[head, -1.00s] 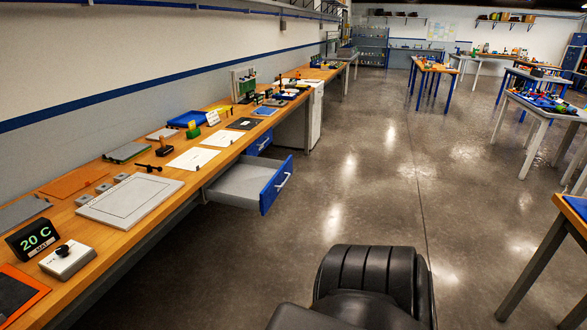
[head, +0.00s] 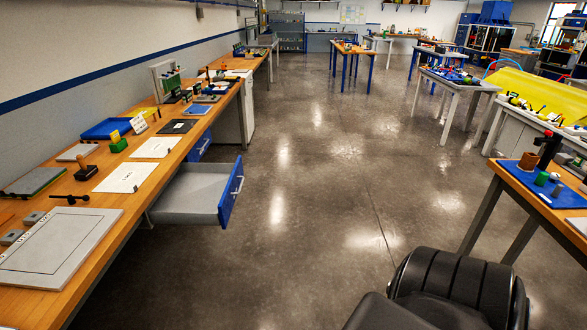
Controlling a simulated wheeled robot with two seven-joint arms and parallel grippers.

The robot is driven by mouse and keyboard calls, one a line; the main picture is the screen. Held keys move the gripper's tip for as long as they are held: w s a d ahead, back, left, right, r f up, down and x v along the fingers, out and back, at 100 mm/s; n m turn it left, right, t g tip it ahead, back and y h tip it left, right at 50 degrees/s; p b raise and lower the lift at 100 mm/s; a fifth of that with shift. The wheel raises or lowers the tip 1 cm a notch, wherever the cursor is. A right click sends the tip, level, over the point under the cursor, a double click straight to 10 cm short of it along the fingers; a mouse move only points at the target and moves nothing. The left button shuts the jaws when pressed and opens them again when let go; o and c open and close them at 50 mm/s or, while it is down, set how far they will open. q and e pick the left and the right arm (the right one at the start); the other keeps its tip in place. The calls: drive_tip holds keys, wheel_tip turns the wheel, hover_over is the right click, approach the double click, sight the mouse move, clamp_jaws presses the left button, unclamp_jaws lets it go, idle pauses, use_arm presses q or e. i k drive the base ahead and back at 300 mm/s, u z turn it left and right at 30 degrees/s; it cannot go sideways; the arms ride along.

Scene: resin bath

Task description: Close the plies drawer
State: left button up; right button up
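An open drawer (head: 190,190) with a blue front and a silver handle (head: 237,186) sticks out from under the long wooden workbench on the left. Its grey tray looks empty. No label is readable on it, so I cannot tell whether it is the plies drawer. Another blue drawer front (head: 199,148) sits farther along under the same bench and looks nearly flush. Neither of my grippers shows in the head view.
The long workbench (head: 112,193) runs along the left wall with sheets, a grey plate (head: 62,246) and tools on it. The grey floor (head: 310,220) right of the drawer is clear. A wooden table (head: 515,190) with a blue mat stands at the right.

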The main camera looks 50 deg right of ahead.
sight(199, 193)
drive_tip(key=z, duration=0.65)
drive_tip(key=i, duration=0.7)
drive_tip(key=z, duration=1.25)
drive_tip(key=i, duration=0.7)
drive_tip(key=u, duration=2)
